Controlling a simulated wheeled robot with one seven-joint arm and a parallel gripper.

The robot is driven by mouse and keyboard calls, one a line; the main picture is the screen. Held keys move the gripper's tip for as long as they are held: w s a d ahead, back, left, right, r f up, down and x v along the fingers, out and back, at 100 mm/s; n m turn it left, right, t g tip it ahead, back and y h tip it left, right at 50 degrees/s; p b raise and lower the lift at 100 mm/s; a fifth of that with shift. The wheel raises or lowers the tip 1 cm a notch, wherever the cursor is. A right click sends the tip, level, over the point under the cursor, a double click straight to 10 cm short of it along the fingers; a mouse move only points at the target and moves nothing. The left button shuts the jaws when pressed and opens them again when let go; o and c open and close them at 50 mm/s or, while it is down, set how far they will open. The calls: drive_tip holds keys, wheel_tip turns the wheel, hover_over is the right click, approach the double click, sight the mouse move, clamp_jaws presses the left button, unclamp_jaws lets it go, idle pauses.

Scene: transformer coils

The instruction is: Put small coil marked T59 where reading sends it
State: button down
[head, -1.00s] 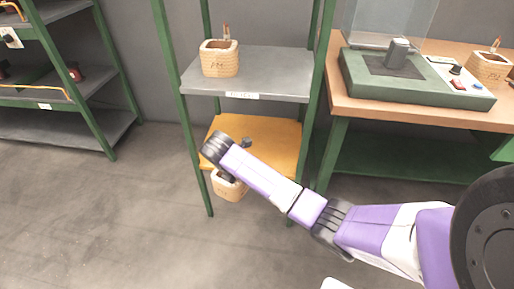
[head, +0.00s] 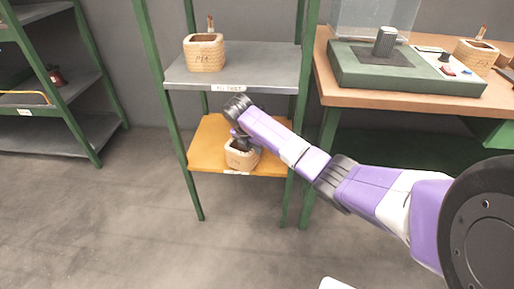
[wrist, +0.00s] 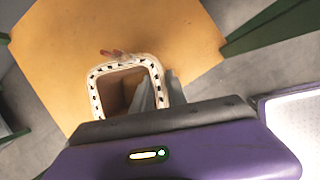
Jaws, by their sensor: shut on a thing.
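My gripper (head: 240,141) is shut on the wall of a small tan coil (head: 242,158), a woven-looking rounded-square ring with dark marking too small to read. The coil is at the front of the orange lower shelf (head: 206,150); whether it touches the shelf or hovers just above, I cannot tell. In the wrist view the coil (wrist: 97,95) is seen from above, its opening showing and a reddish lead at its far edge. The finger (wrist: 174,88) is at its right wall, over the orange surface.
Another tan coil (head: 204,53) stands on the grey upper shelf (head: 260,62), which has a white label. Green posts frame the shelves. A wooden bench (head: 420,100) at right carries a green test device (head: 410,77) and another coil (head: 474,56). A dark rack (head: 75,134) stands at left.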

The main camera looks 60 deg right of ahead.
drive_tip(key=shift+d, duration=0.95)
drive_tip(key=shift+d+f+b, duration=0.25)
drive_tip(key=shift+b, duration=0.35)
drive_tip(key=shift+a, duration=0.1)
drive_tip(key=c, duration=1.3)
unclamp_jaws()
drive_tip(key=shift+f, duration=0.15)
